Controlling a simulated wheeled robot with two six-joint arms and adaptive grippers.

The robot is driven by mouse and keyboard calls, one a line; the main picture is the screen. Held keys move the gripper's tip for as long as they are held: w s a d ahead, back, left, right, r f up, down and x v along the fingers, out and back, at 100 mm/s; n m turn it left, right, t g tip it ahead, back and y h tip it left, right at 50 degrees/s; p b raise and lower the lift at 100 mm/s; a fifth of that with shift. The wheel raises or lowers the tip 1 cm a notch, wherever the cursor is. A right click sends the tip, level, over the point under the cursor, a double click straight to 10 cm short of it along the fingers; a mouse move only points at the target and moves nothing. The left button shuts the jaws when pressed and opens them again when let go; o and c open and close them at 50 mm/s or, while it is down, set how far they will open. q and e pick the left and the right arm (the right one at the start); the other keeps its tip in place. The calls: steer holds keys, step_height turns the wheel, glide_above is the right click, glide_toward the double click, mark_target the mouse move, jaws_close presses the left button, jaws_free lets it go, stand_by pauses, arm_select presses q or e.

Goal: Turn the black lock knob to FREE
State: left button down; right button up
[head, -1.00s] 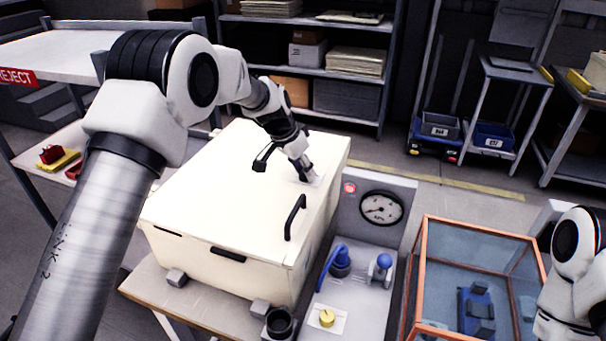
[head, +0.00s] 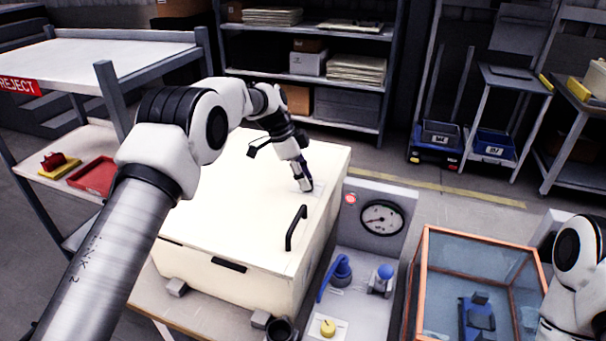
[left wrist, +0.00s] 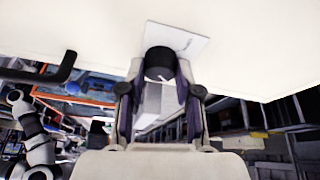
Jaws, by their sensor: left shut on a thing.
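The black lock knob (left wrist: 160,62) sits on a white label plate (left wrist: 190,40) on the top of the large cream box (head: 215,205). In the left wrist view it stands between the two fingers of my left gripper (left wrist: 161,88), which is shut on it. A short pale mark shows on the knob, but the plate's lettering is too small to read. In the head view my left gripper (head: 304,186) reaches down to the box top near its right edge and hides the knob. Part of my right arm shows at the right edge; its gripper is out of the frame.
A black handle (head: 296,228) stands on the box top near the gripper. An orange-framed case (head: 425,285) stands further right.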

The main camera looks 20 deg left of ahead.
arm_select(q)
steer(key=shift+s+d+f+m, duration=0.1)
steer(key=shift+d+f+m, duration=0.05)
steer(key=shift+f+m, duration=0.2)
steer(key=c, duration=1.1)
jaws_free()
steer(key=shift+c, duration=0.2)
steer(key=o, duration=0.4)
steer(key=shift+c, duration=0.2)
steer(key=shift+w+d, duration=0.15)
steer(key=shift+w, duration=0.05)
steer(key=shift+r, duration=0.15)
steer(key=v, duration=1.2)
steer(key=shift+w, duration=0.2)
